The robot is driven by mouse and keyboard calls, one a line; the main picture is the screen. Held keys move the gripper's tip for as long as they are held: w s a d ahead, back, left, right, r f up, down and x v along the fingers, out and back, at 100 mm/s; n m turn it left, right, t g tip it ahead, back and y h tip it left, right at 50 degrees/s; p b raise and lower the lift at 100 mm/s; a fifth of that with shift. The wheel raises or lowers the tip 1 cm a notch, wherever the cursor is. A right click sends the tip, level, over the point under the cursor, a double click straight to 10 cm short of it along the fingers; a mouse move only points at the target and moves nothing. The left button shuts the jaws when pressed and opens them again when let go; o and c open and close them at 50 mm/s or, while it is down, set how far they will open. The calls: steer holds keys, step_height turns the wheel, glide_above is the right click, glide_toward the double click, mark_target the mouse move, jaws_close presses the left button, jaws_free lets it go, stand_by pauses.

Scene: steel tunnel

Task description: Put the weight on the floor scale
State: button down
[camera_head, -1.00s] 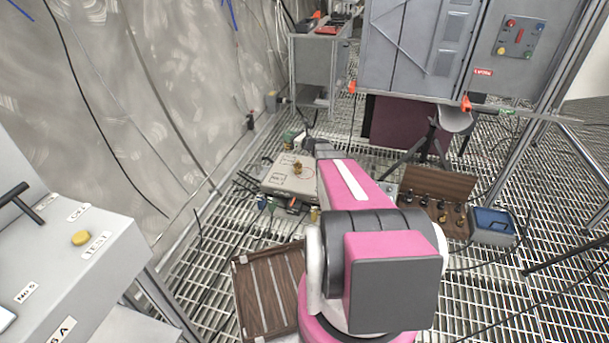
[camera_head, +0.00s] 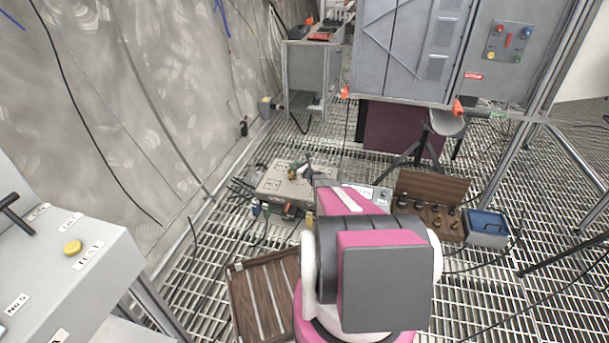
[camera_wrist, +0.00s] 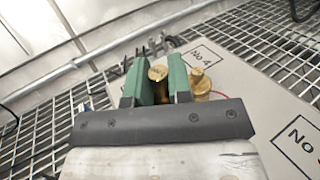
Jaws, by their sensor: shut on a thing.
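My gripper (camera_wrist: 157,80), with green fingers, is shut on a brass weight (camera_wrist: 158,74). Its fingers also show in the head view (camera_head: 292,170), low over a flat pale box. A second brass weight (camera_wrist: 202,83) is just right of the right finger, on the pale box. The box (camera_wrist: 247,85) bears a "No 4" label and another label; it also shows in the head view (camera_head: 270,185). The held weight's base is hidden, so I cannot tell whether it touches the box. A small grey unit with a display (camera_head: 374,193), possibly the floor scale, is partly hidden by my arm.
A wooden case with several dark and brass pieces (camera_head: 434,220) and a blue box (camera_head: 487,227) stand right of my arm. A slatted wooden tray (camera_head: 264,303) lies nearer. A tripod (camera_head: 414,150) stands behind. Cables cross the grating floor around them.

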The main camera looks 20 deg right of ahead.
steer(key=shift+w+d+f, duration=0.75)
steer(key=shift+d+f, duration=0.65)
steer(key=shift+f, duration=0.2)
steer(key=shift+w+d+f, duration=0.7)
steer(key=shift+d+f, duration=0.65)
steer(key=shift+f, duration=0.25)
steer(key=shift+w+d+f, duration=0.75)
steer(key=shift+d+f, duration=0.65)
steer(key=shift+f, duration=0.2)
steer(key=shift+f, duration=0.1)
steer(key=c, duration=1)
jaws_free()
steer(key=shift+f, duration=0.1)
steer(key=shift+c, duration=0.2)
